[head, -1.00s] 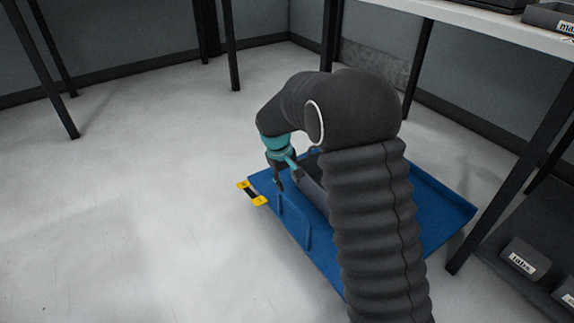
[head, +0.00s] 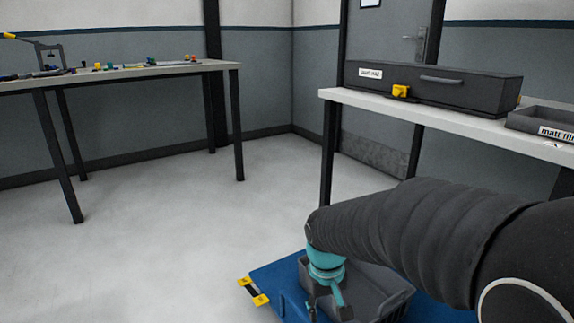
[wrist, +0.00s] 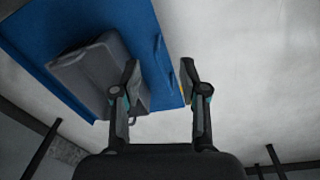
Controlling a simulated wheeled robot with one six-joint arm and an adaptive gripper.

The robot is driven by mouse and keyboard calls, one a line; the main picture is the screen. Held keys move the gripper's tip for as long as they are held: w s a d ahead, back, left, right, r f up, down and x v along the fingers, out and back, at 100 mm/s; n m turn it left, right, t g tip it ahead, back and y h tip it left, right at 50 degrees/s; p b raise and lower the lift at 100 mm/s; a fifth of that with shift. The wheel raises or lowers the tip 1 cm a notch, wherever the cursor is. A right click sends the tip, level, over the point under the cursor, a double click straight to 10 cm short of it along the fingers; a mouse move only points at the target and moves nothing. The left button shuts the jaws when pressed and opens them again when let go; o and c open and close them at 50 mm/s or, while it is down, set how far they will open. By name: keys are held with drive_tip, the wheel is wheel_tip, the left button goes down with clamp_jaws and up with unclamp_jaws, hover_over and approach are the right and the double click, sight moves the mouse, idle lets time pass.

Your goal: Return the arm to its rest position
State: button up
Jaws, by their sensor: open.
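My arm (head: 410,235) reaches in from the right in the head view, covered in a dark ribbed sleeve. My gripper (head: 328,310) points down near a grey bin (head: 385,300) on a blue platform (head: 270,272); its tips are partly cut off by the lower edge. In the wrist view my gripper (wrist: 160,75) has its two fingers wide apart with nothing between them. The grey bin (wrist: 90,70) and the blue platform (wrist: 45,30) show beyond the fingers, to the left.
A table with small tools (head: 120,72) stands at the back left. A bench (head: 450,122) at the right bears a long dark case (head: 440,88) and a tray labelled "matt film" (head: 545,125). Pale floor (head: 190,220) is open at left.

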drive_tip(key=s+d+r+m+t+p, duration=0.1)
drive_tip(key=s+d+r+t+p, duration=0.1)
drive_tip(key=s+r, duration=0.5)
drive_tip(key=s+d+r+m+t+p, duration=0.2)
drive_tip(key=s+d+r+t+p, duration=0.1)
drive_tip(key=s+r, duration=0.5)
wheel_tip(320, 180, up, 2)
drive_tip(key=d+p, duration=0.1)
drive_tip(key=d, duration=0.1)
drive_tip(key=shift+s+d, duration=0.2)
drive_tip(key=shift+d, duration=0.1)
